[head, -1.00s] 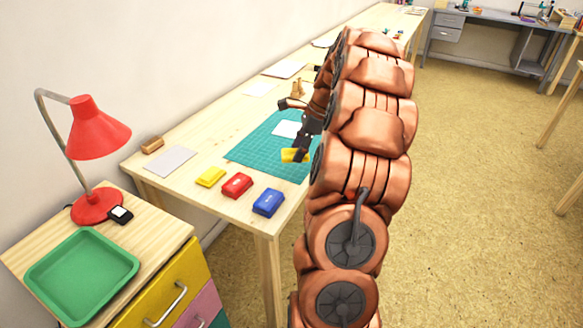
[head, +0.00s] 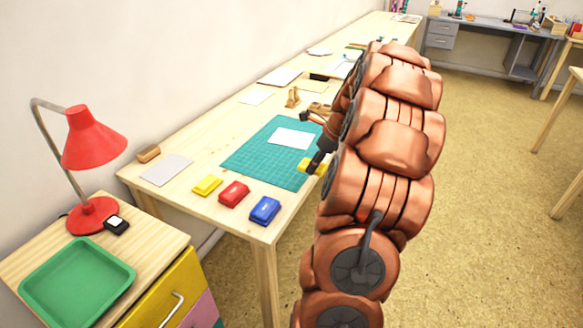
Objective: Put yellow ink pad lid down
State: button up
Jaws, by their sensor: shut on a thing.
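My gripper (head: 314,162) is shut on the yellow ink pad lid (head: 309,168), near the right edge of the green cutting mat (head: 248,160). The lid is partly hidden by my gripper and arm, and I cannot tell whether it touches the table. The yellow ink pad (head: 207,185) lies on the wooden table left of the red ink pad (head: 234,193). The blue ink pad (head: 265,210) is to the right of the red one, near the table's front corner.
A white sheet (head: 291,138) lies on the mat. A grey sheet (head: 166,170) and a wooden block (head: 149,153) are at the left. Wooden stamps (head: 293,97) stand behind the mat. A red lamp (head: 94,140) and green tray (head: 77,282) are on the cabinet. Bare table shows around the pads.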

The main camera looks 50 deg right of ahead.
send_over(288, 174)
jog(key=s, duration=0.1)
jog(key=shift+s+d+f, duration=0.1)
jog(key=shift+s+f, duration=0.05)
jog(key=shift+f, duration=1.9)
jog(key=o, duration=0.8)
jog(key=shift+f, duration=0.15)
